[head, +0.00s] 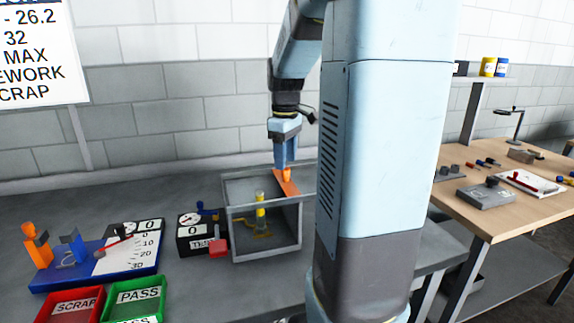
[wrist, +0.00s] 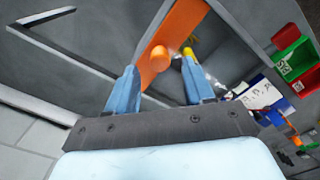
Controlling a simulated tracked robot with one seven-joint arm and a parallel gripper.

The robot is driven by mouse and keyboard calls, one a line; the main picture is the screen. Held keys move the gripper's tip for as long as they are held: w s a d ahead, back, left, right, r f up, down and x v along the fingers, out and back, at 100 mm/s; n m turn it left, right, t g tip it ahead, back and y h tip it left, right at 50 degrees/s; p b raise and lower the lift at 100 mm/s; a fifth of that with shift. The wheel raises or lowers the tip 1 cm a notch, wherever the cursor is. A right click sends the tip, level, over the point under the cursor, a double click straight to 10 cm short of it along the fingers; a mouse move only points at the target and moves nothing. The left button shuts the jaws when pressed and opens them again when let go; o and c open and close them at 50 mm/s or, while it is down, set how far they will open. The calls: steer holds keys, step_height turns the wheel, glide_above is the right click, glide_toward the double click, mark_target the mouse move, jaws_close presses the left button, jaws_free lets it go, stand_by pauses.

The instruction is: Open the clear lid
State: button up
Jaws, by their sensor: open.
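The clear lid (head: 250,188) lies flat over a grey-framed box (head: 231,240) and appears closed. An orange strip (head: 291,187) with a round orange knob (head: 287,174) is on its right side. My gripper (head: 285,164) points down just above the knob, with its fingers apart. In the wrist view my gripper (wrist: 159,66) shows two blue fingers, open and empty. The orange knob (wrist: 159,57) appears between and just beyond the fingertips, with the orange strip (wrist: 179,30) under it. I cannot tell whether either finger touches the knob.
A yellow fixture (head: 260,214) stands inside the box. A black gauge box (head: 195,236) with a red part (head: 219,248) is left of it. A blue scale base (head: 80,271), a red scrap bin (head: 75,306) and a green pass bin (head: 135,297) are farther left.

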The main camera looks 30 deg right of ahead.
steer(key=shift+f, duration=1.4)
jaws_close()
steer(key=shift+d, duration=0.15)
